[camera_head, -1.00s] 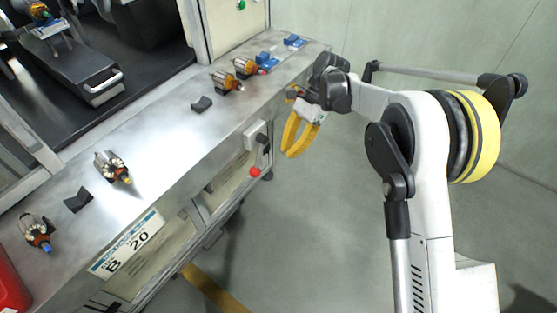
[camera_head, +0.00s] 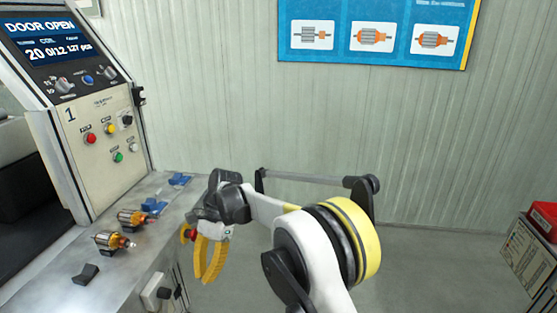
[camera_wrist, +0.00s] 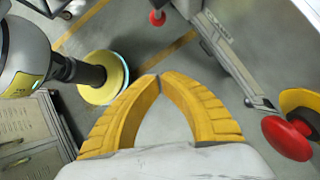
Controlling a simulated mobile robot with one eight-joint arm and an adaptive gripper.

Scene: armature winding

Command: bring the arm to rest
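My gripper (camera_head: 210,278) hangs beside the front edge of the steel bench, at the end of my bent arm, with its yellow fingers pointing down. In the wrist view its two curved fingers (camera_wrist: 158,77) come together at the tips. Nothing is held between them, and grey floor shows beyond the tips.
The steel bench (camera_head: 146,248) carries two orange-wound armatures (camera_head: 133,217) (camera_head: 114,241), blue holders (camera_head: 154,205) and a black holder (camera_head: 86,274). A control panel (camera_head: 95,125) reading "DOOR OPEN" stands behind. A red crate (camera_head: 545,218) is at far right. Floor lies clear between.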

